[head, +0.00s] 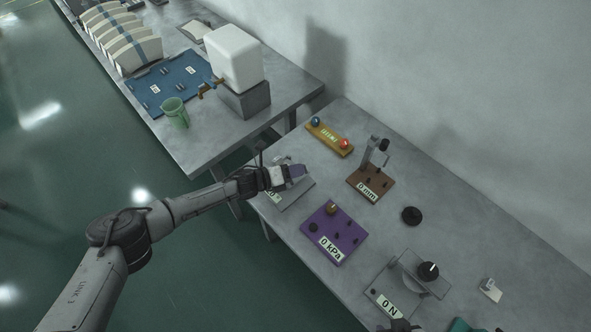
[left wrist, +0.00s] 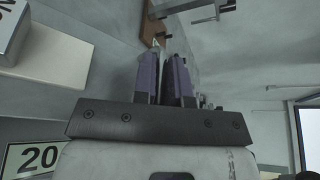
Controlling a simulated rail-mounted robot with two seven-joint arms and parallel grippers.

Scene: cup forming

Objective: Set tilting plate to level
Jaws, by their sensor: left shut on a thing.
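The grey base that I take for the tilting plate's stand (head: 296,194) lies at the near left of the right-hand bench. Its label is partly covered by my arm in the head view, and a label reading 20 (left wrist: 40,156) shows in the left wrist view. My left gripper (head: 297,171) is over the stand, with its purple fingers (left wrist: 165,78) shut on a thin part. That part seems to belong to the tilting plate but is mostly hidden between the fingers. I cannot tell the plate's exact angle. My right gripper is not in view.
A purple 0 kPa panel (head: 321,222), a brown 0 mm stand (head: 376,191), a yellow light bar (head: 327,138), a black disc (head: 411,215) and a 0 N device (head: 412,284) share the bench. A white tank (head: 234,56) and green jug (head: 174,113) stand on the other bench.

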